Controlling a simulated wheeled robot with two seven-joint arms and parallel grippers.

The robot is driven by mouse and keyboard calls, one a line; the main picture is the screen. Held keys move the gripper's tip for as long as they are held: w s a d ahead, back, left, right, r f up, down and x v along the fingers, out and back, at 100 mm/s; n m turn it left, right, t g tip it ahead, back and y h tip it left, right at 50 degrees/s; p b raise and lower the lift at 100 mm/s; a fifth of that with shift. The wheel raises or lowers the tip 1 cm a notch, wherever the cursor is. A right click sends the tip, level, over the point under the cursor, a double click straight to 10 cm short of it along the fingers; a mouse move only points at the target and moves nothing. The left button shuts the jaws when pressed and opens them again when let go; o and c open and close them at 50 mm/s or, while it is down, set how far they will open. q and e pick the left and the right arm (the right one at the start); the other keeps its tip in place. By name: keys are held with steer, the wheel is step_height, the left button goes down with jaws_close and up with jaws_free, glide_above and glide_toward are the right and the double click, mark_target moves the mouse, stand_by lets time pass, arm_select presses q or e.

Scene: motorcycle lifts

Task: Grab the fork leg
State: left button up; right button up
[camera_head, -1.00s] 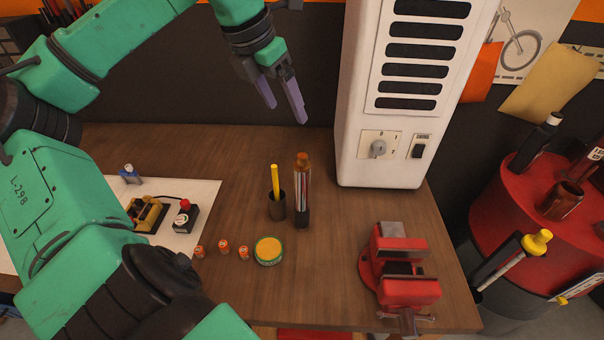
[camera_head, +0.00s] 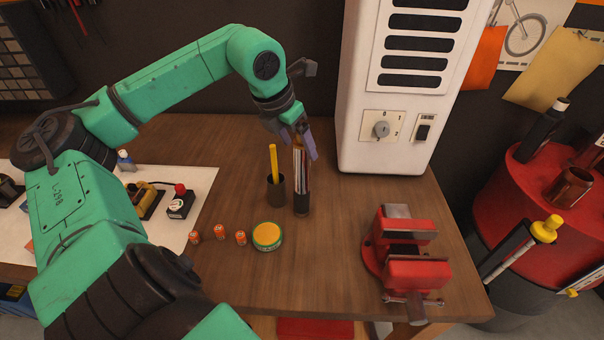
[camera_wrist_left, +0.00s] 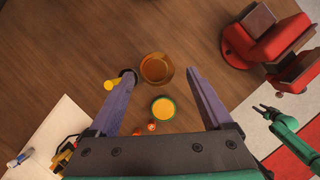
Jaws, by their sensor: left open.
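The fork leg (camera_head: 302,188) stands upright on the wooden bench, with a silver tube and dark lower end. Its round brown top (camera_wrist_left: 157,68) shows in the left wrist view. My left gripper (camera_head: 303,147) is open, with its purple fingers around the upper part of the fork leg. In the left wrist view the left gripper (camera_wrist_left: 161,76) has the top between its fingertips, with gaps visible on both sides. The fingers partly hide the top in the head view. A green arm with a small dark gripper (camera_wrist_left: 266,110), apparently my right, shows low right.
A dark cup with a yellow stick (camera_head: 275,185) stands close left of the fork leg. A yellow-green tin (camera_head: 267,236) and small orange cans (camera_head: 219,232) lie nearer. A red vise (camera_head: 411,270) is at the right, a white cabinet (camera_head: 385,150) behind. Bench between tin and vise is clear.

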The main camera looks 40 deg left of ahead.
mark_target(302, 156)
arm_select(q)
steer(key=p+x, duration=0.2)
steer(key=x, duration=0.3)
steer(key=shift+a, duration=0.1)
steer(key=shift+f, duration=0.15)
jaws_close()
stand_by(0.9)
steer(key=shift+w+a, duration=0.1)
